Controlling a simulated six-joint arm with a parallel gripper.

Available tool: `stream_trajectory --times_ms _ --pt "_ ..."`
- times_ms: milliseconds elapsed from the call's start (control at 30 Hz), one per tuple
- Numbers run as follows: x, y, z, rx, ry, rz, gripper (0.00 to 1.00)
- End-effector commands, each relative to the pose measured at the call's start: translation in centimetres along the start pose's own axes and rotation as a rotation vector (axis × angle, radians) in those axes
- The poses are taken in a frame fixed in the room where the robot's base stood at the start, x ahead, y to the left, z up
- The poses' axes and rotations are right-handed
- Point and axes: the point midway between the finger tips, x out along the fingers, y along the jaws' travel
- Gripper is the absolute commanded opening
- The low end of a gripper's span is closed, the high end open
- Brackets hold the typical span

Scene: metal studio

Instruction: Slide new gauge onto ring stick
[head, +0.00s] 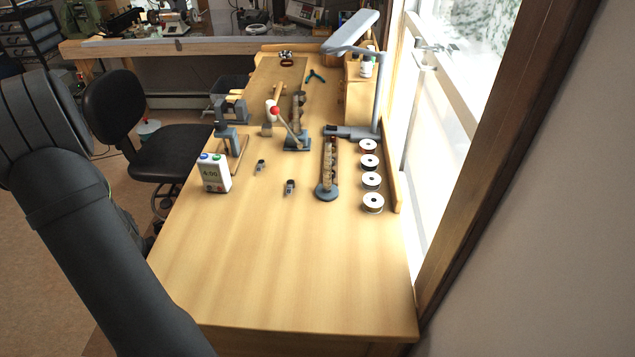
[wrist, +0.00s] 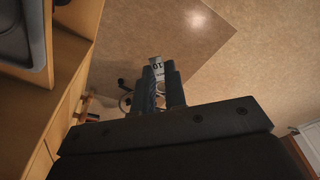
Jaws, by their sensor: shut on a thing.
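My gripper is over the floor beside the bench and outside the head view. In the head view an upright, banded stick with a round grey base (head: 327,191) stands on the bench, apparently the ring stick. Two small dark grey pieces, one farther back (head: 260,167) and one nearer (head: 290,187), stand to its left.
Several spools (head: 373,203) line the right edge by the lamp (head: 376,100). A device with a red-knobbed lever (head: 298,143) stands behind. The bench front (head: 290,265) is clear. A black chair (head: 175,155) is left.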

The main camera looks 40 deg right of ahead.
Motion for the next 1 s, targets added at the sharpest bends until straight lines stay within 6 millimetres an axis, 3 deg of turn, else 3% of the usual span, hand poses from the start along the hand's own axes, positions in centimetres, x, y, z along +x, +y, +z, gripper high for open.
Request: stream_trajectory --times_ms 300,467,667,867,1000 --pt "-0.1 0.1 -0.1 0.001 0.001 0.0 0.0" --pt "-1.5 0.9 -1.9 0.021 0.005 0.003 0.0" --pt "-6.1 4.0 -6.8 0.079 0.009 0.013 0.0" --pt "-12.5 8.0 -11.5 0.144 0.008 0.023 0.0" --pt "-16.5 13.3 -11.8 0.231 0.006 0.037 0.0"
